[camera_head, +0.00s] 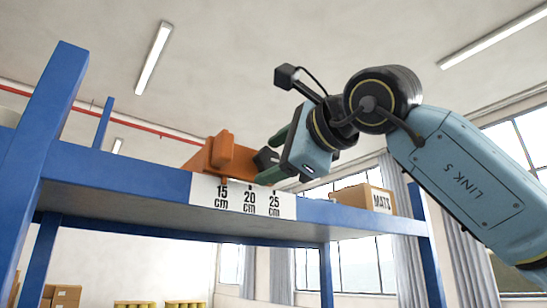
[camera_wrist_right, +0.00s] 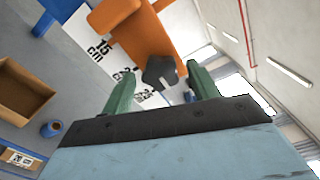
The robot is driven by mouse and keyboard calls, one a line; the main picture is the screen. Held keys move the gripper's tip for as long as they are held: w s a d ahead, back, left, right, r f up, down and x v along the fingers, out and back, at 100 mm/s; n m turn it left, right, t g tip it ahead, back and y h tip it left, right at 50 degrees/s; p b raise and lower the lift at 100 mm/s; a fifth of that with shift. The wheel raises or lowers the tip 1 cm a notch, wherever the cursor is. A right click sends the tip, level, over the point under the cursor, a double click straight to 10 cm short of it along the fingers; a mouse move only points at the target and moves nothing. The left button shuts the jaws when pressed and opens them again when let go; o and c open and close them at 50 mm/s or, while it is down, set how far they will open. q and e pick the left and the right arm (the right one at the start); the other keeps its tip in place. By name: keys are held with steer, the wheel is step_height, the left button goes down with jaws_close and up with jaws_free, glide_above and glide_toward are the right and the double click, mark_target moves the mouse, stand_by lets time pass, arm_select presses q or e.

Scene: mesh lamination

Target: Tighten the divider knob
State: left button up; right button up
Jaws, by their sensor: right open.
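The orange divider (camera_head: 222,155) stands on the blue shelf above the white scale marked 15, 20 and 25 cm (camera_head: 245,197). Its dark knob (camera_head: 266,158) is on the side facing my right gripper. The divider also shows in the right wrist view (camera_wrist_right: 143,30). My right gripper (camera_head: 276,157) is open, with its green fingers on either side of the knob. In the right wrist view the knob (camera_wrist_right: 160,71) lies between and just beyond the fingertips, with gaps visible. My left gripper is not in view.
A cardboard box labelled MATS (camera_head: 363,199) stands on the shelf to the right. A blue upright (camera_head: 48,125) rises at the left.

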steer(key=b+v, duration=0.3)
steer(key=v, duration=1)
